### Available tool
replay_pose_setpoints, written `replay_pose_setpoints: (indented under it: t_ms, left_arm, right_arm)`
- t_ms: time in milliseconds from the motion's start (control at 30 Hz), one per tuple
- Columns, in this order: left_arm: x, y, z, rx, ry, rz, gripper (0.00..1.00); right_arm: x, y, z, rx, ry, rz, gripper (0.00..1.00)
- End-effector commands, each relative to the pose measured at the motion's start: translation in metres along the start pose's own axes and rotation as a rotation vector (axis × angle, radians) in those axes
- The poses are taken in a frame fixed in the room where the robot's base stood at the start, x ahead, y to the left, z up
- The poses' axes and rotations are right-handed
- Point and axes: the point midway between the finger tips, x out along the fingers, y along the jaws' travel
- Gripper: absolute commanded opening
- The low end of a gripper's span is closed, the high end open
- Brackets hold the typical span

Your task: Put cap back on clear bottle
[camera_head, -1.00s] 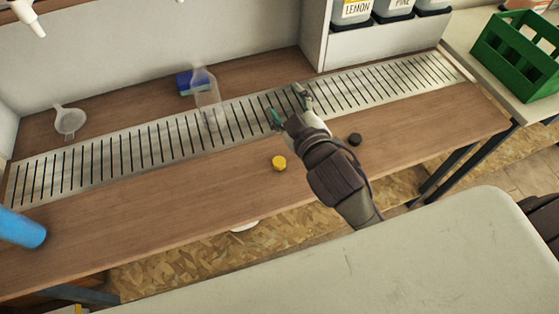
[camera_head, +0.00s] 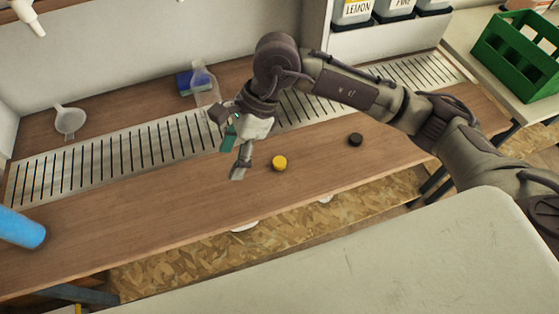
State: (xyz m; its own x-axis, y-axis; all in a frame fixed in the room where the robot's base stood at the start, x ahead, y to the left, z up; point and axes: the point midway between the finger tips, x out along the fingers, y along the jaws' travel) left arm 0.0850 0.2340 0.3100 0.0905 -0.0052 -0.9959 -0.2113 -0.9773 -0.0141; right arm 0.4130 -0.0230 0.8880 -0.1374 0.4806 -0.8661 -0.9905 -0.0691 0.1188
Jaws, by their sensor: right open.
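The clear bottle (camera_head: 203,80) stands upright at the back of the bench, by the slotted metal strip; its lower part is hidden behind my right gripper. A yellow cap (camera_head: 279,163) and a black cap (camera_head: 355,139) lie apart on the wooden bench top in front of the strip. My right gripper (camera_head: 232,157) is open and empty, its fingers pointing down over the bench, just left of the yellow cap and not touching it. My left gripper is not in view.
A blue block (camera_head: 184,83) lies behind the bottle, and a white funnel (camera_head: 69,121) lies at the back left. A blue cylinder (camera_head: 21,228) is at the left edge. Labelled containers (camera_head: 353,10) and a green crate (camera_head: 519,55) are at the right.

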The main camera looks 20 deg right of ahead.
Motion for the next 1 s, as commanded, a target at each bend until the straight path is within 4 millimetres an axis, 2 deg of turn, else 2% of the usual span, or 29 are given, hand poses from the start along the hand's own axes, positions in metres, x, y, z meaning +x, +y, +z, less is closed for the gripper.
replay_pose_setpoints:
  t_ms: [33, 100, 200, 300, 433, 733, 867, 1000]
  left_arm:
    - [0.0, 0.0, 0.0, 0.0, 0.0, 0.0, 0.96]
    - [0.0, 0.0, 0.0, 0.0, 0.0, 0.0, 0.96]
    - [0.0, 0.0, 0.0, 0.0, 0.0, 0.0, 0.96]
    - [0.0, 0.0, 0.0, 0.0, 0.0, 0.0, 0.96]
    - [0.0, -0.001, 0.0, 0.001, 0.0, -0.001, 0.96]
    - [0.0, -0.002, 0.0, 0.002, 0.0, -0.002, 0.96]
    - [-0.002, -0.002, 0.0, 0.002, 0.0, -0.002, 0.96]
    - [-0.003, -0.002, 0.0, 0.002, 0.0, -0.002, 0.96]
  right_arm:
    - [-0.011, -0.013, -0.023, -0.01, 0.119, -0.037, 0.65]
    - [-0.025, -0.025, -0.051, -0.013, 0.264, -0.073, 0.65]
    - [-0.044, -0.036, -0.078, -0.006, 0.41, -0.107, 0.65]
    - [-0.055, -0.041, -0.092, 0.001, 0.487, -0.122, 0.65]
    - [-0.059, -0.042, -0.097, 0.005, 0.515, -0.127, 0.65]
    - [-0.056, -0.042, -0.098, 0.005, 0.51, -0.124, 0.65]
    - [-0.039, -0.043, -0.107, 0.008, 0.51, -0.121, 0.65]
    - [-0.014, -0.046, -0.121, 0.008, 0.509, -0.12, 0.65]
